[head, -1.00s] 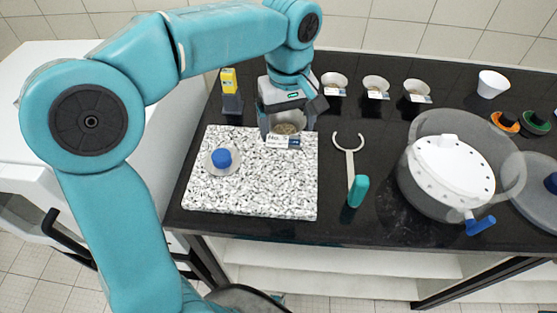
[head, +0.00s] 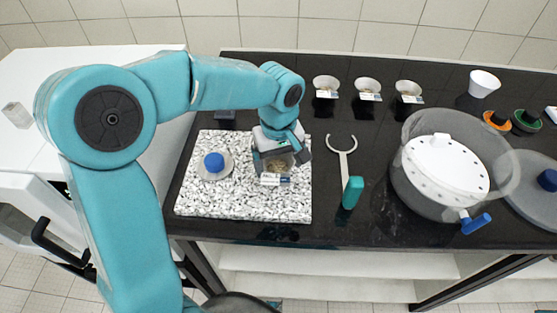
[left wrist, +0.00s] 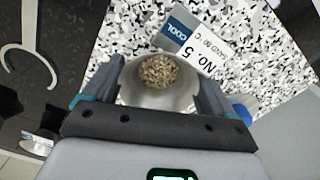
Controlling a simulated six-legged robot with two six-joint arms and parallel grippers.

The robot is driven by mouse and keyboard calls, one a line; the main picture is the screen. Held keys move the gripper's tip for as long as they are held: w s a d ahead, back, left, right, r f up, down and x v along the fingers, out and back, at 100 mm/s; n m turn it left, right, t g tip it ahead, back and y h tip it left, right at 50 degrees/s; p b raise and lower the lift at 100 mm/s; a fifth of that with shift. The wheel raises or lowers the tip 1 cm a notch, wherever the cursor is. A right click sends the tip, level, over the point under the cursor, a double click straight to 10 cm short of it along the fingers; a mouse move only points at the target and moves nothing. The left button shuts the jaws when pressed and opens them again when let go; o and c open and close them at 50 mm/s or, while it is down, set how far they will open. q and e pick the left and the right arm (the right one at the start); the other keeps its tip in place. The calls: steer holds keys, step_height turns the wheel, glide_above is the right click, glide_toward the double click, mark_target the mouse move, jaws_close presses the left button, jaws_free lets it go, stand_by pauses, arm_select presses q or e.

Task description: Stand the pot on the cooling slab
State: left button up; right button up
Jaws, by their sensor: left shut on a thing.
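The pot (left wrist: 150,82) is a small pale cup holding brown grains, with a label (left wrist: 188,42) reading "No 5" and "COOL". In the head view its label (head: 275,180) faces the front and my gripper partly hides the cup. My left gripper (head: 275,160) is shut on the pot, with one finger on each side in the left wrist view. The pot is over the right part of the cooling slab (head: 240,203), a white slab with black speckles. I cannot tell whether its base touches the slab. My right gripper is not in view.
A blue-knobbed lid (head: 214,163) lies on the slab's left part. A forked tool with a teal handle (head: 353,192) lies right of the slab. Several labelled cups (head: 326,84) stand behind. A large lidded vessel (head: 440,175) stands at right. The slab's front is clear.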

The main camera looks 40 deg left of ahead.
mark_target(278, 171)
arm_select(q)
steer(key=shift+f, duration=0.25)
steer(key=o, duration=0.8)
steer(key=shift+o, duration=0.2)
steer(key=shift+r, duration=0.35)
step_height(278, 171, up, 12)
steer(key=p, duration=0.1)
